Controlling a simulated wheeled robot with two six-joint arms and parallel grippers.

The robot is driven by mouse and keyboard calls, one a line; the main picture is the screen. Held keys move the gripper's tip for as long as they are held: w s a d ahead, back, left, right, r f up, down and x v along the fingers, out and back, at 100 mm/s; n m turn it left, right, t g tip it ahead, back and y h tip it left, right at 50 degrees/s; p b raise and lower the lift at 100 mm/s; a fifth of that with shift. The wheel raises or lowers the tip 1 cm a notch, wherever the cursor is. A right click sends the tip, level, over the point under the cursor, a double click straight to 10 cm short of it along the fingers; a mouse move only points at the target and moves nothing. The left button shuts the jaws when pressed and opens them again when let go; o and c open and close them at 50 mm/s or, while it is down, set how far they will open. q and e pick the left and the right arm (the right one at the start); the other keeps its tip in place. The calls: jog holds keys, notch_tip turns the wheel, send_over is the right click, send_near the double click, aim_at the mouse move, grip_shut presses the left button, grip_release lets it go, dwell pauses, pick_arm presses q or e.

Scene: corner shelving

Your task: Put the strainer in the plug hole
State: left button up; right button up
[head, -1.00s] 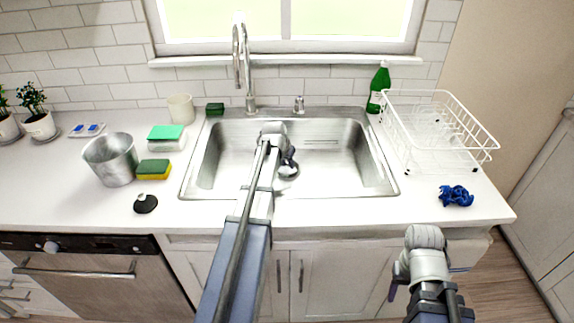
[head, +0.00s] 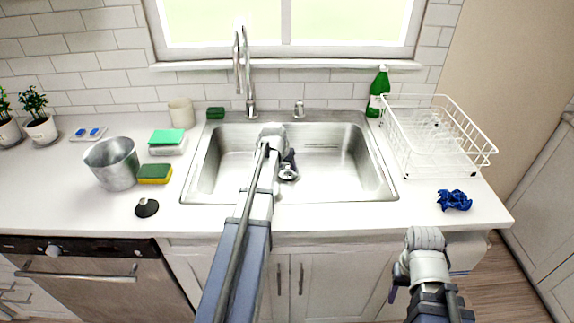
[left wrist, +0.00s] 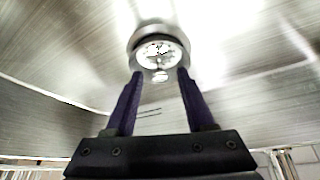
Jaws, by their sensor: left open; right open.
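The metal strainer (left wrist: 157,50) shows in the left wrist view as a round, bright, perforated disc inside a dark ring, with a small knob on the near side. It appears to sit in the plug hole (left wrist: 136,42), though I cannot tell whether it is fully seated. In the head view the strainer (head: 288,173) is on the sink floor, partly behind my gripper. My left gripper (left wrist: 160,74) is open, its purple fingertips on either side of the knob, with a gap to each. In the head view this gripper (head: 289,161) is inside the sink. My right gripper (head: 394,287) is open and empty in front of the counter.
The steel sink (head: 215,170) is otherwise clear. On the counter left are a black plug (head: 146,207), a metal bucket (head: 112,163) and sponges (head: 155,173). A white dish rack (head: 440,140), a green bottle (head: 378,92) and a blue cloth (head: 454,200) are on the right.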

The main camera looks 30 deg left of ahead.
pick_arm(q)
jog(key=p+v, duration=0.8)
jog(key=v, duration=0.2)
jog(key=shift+r+p, duration=0.35)
jog(key=shift+s, duration=0.15)
